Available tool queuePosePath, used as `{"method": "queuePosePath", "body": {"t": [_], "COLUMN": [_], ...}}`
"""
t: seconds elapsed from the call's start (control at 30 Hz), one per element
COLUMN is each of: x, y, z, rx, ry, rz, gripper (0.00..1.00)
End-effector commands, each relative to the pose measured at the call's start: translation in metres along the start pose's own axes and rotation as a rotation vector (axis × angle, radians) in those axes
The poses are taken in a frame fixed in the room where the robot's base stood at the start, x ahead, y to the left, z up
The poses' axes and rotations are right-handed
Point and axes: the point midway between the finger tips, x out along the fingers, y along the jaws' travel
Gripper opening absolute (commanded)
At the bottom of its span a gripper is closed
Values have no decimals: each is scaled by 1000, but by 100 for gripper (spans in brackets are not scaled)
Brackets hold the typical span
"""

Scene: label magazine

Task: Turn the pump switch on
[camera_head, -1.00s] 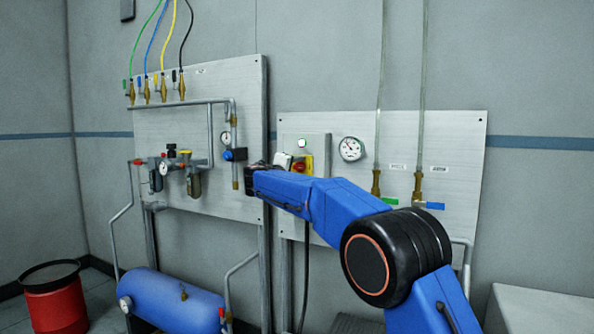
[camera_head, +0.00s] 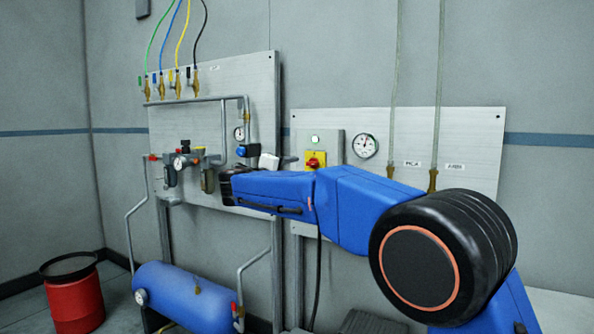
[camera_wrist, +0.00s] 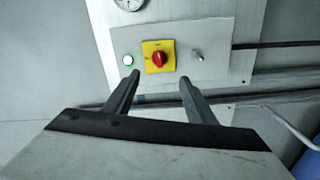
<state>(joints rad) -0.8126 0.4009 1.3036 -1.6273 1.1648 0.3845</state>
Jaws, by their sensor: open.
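The pump switch, taken to be a red rotary knob on a yellow plate (camera_head: 315,161), sits on a grey box on the right-hand panel. It also shows in the wrist view (camera_wrist: 158,58), unobstructed. Which way its knob is turned is too small to tell. My gripper (camera_wrist: 159,79) is open and empty. In the wrist view its two fingertips point toward the switch, one at each lower side of the yellow plate, apparently short of it. In the head view my gripper is left of the switch, partly hidden behind my blue arm.
A lit green-white lamp (camera_head: 315,139) is above the switch, and a round gauge (camera_head: 365,146) is to its right. A small metal toggle or key (camera_wrist: 197,55) shares the box. The pipework panel (camera_head: 205,105) stands left, with a blue tank (camera_head: 185,297) below.

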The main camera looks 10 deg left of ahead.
Motion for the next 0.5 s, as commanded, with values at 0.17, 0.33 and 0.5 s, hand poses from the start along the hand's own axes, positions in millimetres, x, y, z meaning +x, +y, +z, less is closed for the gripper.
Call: {"method": "queuePosePath", "body": {"t": [0.17, 0.33, 0.5], "x": [-18, -22, -22], "y": [0, 0, 0], "z": [0, 0, 0], "rx": [0, 0, 0], "ry": [1, 0, -1], "rz": [0, 0, 0], "gripper": [51, 51, 51]}}
